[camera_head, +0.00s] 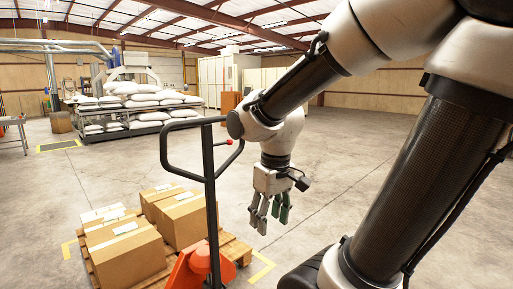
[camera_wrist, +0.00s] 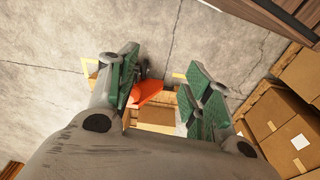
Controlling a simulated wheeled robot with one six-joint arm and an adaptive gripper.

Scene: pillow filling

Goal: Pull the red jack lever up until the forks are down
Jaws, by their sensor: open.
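A pallet jack has a dark loop handle (camera_head: 171,150) on an upright post (camera_head: 211,190) and an orange body (camera_head: 187,268). A small red lever tip (camera_head: 229,142) shows at the right of the handle, close to my arm. My gripper (camera_head: 268,218) points down, open and empty, to the right of the post and below the handle. In the wrist view my open gripper (camera_wrist: 163,75) has green finger pads, with the orange jack body (camera_wrist: 147,92) visible beyond and between the fingers. The forks are hidden under the loaded pallet.
Cardboard boxes (camera_head: 125,250) sit on a wooden pallet (camera_head: 236,250) over the jack's forks. Yellow floor marks (camera_head: 262,268) lie by the pallet. A rack of white sacks (camera_head: 135,98) stands at the back left. The concrete floor to the right is clear.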

